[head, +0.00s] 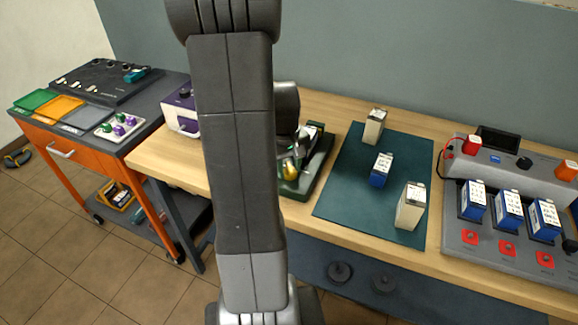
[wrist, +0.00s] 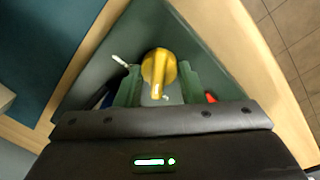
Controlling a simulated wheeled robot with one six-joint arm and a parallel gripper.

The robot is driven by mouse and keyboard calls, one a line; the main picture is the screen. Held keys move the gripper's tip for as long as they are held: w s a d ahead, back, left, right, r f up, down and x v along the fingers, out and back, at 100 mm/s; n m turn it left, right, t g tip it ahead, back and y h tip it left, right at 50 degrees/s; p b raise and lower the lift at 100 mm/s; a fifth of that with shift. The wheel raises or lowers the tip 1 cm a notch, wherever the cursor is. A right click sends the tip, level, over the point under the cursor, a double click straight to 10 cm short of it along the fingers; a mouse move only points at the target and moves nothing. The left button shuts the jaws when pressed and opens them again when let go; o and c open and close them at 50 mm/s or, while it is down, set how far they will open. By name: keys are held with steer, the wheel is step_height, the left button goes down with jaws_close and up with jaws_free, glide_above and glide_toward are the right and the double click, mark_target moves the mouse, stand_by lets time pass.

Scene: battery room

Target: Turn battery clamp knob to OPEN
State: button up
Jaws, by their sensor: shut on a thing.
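The yellow clamp knob (wrist: 158,66) sits between the two green fingers of my gripper (wrist: 161,80) in the wrist view. My gripper is shut on it. A pale pointer mark on the knob points toward the gripper body. The knob stands on a dark green clamp base (wrist: 184,22). In the head view the knob (head: 289,169) shows just right of my arm, on the base (head: 318,168) at the bench's left part. My arm hides part of the clamp, and no OPEN label is readable.
A dark green mat (head: 342,187) with several battery packs lies to the right. A grey charger station (head: 466,236) with blue batteries stands at far right. A purple box (head: 181,112) is left of my arm. An orange cart (head: 103,177) stands at far left.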

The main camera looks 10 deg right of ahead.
mark_target(286, 172)
steer(key=shift+n, duration=0.6)
steer(key=o, duration=0.7)
step_height(286, 172, up, 14)
steer(key=a, duration=0.1)
steer(key=shift+s, duration=0.2)
steer(key=shift+f, duration=0.15)
steer(key=f, duration=0.9)
steer(key=d+f, duration=0.1)
steer(key=f, duration=0.3)
steer(key=shift+w+f, duration=0.15)
steer(key=shift+f, duration=0.2)
steer(key=shift+r, duration=0.15)
